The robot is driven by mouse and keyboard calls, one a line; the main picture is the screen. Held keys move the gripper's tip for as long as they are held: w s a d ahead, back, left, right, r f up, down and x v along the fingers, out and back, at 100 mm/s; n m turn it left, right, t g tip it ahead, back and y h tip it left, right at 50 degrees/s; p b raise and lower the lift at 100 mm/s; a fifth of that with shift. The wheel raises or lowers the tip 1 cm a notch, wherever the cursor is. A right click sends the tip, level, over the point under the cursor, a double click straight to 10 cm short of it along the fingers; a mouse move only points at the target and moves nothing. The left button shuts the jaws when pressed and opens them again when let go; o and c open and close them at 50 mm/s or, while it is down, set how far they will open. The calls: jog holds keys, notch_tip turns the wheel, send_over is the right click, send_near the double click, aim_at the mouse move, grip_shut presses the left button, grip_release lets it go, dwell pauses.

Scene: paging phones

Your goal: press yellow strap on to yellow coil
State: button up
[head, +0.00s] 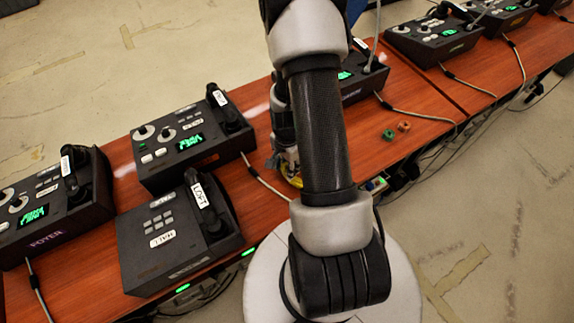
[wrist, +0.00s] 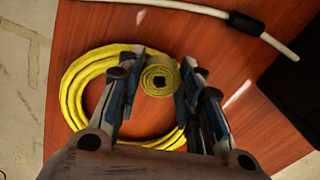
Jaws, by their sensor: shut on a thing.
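In the wrist view a yellow coil (wrist: 75,84) of cable lies flat on the wooden table near its left edge. A yellow strap (wrist: 160,75), rolled up with a dark centre, sits between the fingers of my gripper (wrist: 162,80). My gripper is shut on the strap and holds it over the right part of the coil. I cannot tell whether the strap touches the coil. The fingers hide part of the coil. In the head view my arm hides most of the gripper, and a bit of yellow (head: 295,181) shows beside it.
A white cable (wrist: 190,8) with a black sleeve and a black box (wrist: 295,75) lie to the right in the wrist view. Several black paging phones (head: 187,140) stand on the red-brown table (head: 262,190) in the head view. Small green and orange pieces (head: 403,126) lie right of my arm.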

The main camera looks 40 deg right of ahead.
jog(key=o, duration=0.8)
jog(key=shift+o, duration=0.5)
jog(key=o, duration=0.4)
jog(key=shift+r+p, duration=2.55)
jog(key=shift+r, duration=0.95)
